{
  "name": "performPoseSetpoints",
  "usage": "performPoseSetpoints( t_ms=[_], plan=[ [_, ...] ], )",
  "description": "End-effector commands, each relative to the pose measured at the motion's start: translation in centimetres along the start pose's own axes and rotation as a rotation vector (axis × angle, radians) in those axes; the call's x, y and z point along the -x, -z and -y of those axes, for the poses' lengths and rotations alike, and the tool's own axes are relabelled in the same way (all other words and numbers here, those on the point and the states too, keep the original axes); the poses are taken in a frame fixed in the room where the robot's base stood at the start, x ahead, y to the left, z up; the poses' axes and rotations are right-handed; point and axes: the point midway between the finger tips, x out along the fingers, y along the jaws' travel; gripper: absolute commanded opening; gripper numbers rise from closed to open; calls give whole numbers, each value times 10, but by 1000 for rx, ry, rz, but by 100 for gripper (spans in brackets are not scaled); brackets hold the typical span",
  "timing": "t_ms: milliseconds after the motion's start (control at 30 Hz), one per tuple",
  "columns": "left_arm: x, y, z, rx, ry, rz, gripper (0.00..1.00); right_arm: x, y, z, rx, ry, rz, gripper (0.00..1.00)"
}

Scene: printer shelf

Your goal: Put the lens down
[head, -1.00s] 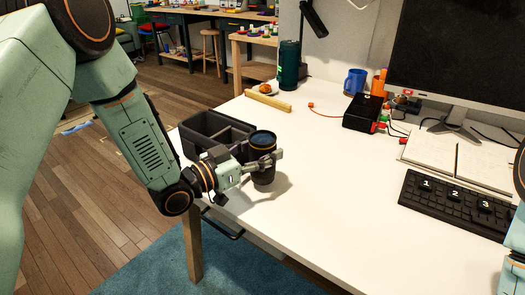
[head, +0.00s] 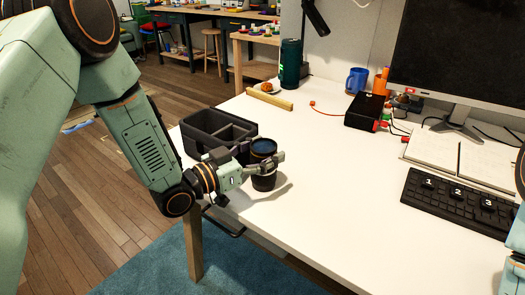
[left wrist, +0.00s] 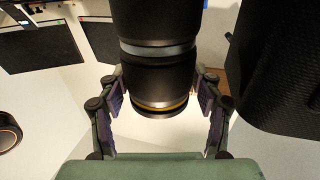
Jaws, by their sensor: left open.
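The lens (head: 263,151) is a black upright cylinder with a thin orange ring near its top. It stands on the white table near its left front edge, right of the black divided bin. My left gripper (head: 266,167) is open, with its fingers on either side of the lens. In the left wrist view the lens (left wrist: 155,65) lies between the spread fingers (left wrist: 160,90), with light gaps beside its near end. Whether a finger still touches it further along is hard to tell. My right gripper is out of view; only arm parts show at the right edge.
The black divided bin (head: 196,134) is close to the lens. A wooden strip (head: 270,98), green cylinder (head: 290,64), blue mug (head: 356,79) and black box (head: 367,110) stand further back. A keyboard (head: 460,204) is at right. The middle of the table (head: 340,185) is clear.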

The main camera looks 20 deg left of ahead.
Motion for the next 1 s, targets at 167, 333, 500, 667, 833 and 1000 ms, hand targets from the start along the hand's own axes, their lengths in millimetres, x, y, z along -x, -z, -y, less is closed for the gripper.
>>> performPoseSetpoints(
  t_ms=[167,333,500,667,833,1000],
  plan=[
    [0,10,0,-1,0,-1,65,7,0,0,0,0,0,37],
    [18,14,2,5,5,1,65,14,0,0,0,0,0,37],
    [42,14,2,5,5,1,65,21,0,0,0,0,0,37],
    [62,14,1,5,5,-1,65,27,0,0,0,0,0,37],
    [81,14,2,4,4,0,65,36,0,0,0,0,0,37],
    [100,14,1,5,4,0,65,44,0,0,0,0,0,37]
  ],
)
